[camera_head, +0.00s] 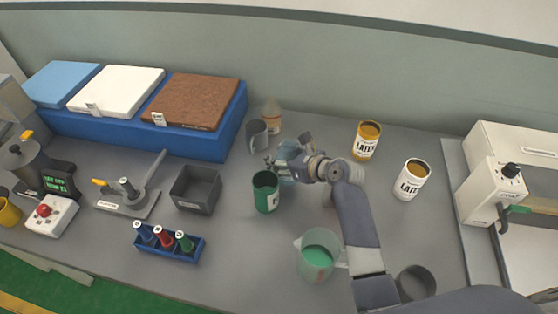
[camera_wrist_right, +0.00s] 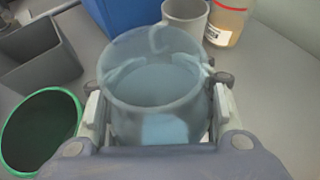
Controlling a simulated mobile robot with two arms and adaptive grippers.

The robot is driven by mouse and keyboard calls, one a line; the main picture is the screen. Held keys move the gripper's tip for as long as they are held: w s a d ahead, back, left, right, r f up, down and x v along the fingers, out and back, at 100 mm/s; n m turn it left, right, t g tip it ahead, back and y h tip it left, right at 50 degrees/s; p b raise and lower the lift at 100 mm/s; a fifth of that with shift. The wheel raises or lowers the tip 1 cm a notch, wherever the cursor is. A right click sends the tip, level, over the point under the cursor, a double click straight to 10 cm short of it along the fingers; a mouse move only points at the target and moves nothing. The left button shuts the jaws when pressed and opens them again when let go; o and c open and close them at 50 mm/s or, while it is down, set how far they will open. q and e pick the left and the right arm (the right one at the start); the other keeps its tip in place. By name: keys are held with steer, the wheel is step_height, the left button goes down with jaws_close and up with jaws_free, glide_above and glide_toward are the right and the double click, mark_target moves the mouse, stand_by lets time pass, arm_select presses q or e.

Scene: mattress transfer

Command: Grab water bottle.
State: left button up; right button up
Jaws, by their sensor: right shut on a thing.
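The water bottle is a clear, bluish, open-topped container (camera_head: 288,150) with pale blue liquid inside. In the right wrist view the water bottle (camera_wrist_right: 155,85) stands upright between my two fingers. My right gripper (camera_head: 284,168) is shut on it, with one finger on each side, as the right wrist view (camera_wrist_right: 158,118) also shows. In the head view my gripper and wrist hide part of it. I cannot tell whether its base touches the table. My left gripper is not in view.
A dark green can (camera_head: 266,197) stands close to the left. A jug of green liquid (camera_head: 312,262) is in front. Yellow (camera_head: 366,143) and white (camera_head: 410,182) latex cans stand right.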

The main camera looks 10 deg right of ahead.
step_height(320, 180, up, 7)
stand_by(0.8)
